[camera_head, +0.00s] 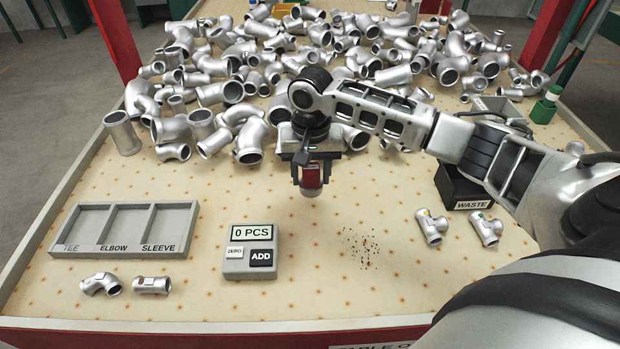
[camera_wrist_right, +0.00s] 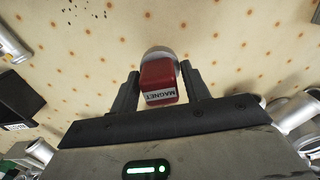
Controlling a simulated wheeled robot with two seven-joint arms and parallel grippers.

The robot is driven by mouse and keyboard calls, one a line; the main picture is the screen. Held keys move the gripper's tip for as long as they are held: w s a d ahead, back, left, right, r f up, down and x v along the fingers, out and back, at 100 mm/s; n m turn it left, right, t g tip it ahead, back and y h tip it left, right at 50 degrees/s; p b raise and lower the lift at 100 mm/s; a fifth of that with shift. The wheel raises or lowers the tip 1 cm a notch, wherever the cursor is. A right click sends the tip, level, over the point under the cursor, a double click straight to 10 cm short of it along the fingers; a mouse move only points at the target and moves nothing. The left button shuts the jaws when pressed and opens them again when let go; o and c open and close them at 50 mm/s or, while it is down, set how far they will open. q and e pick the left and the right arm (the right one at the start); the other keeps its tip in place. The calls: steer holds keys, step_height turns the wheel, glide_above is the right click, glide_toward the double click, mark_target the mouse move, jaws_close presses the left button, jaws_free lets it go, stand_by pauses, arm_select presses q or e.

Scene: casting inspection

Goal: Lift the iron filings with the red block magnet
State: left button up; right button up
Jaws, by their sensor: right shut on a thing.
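My right gripper (camera_head: 311,183) is shut on the red block magnet (camera_head: 312,177) and holds it above the table, left of the filings in the head view. In the right wrist view the magnet (camera_wrist_right: 160,83), labelled MAGNET, sits between the two fingers of the right gripper (camera_wrist_right: 160,82), with a rounded silvery part showing beyond it. The iron filings (camera_head: 362,248) lie as a scattered dark patch on the dotted table, apart from the magnet. Some filings (camera_wrist_right: 82,10) show at the upper left of the wrist view. My left gripper is not in view.
A counter box (camera_head: 235,265) reading 0 PCS stands left of the filings. A three-part tray (camera_head: 122,250) is at left, two fittings (camera_head: 126,284) before it. A black WASTE bin (camera_head: 460,188) and two tees (camera_head: 458,229) are at right. Many pipe fittings (camera_head: 230,92) pile up behind.

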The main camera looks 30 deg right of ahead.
steer(key=s+a+r, duration=0.5)
steer(key=s+r, duration=0.3)
steer(key=s, duration=0.3)
steer(key=shift+s+r+p, duration=0.15)
steer(key=shift+s+p, duration=0.1)
steer(key=shift+p, duration=0.05)
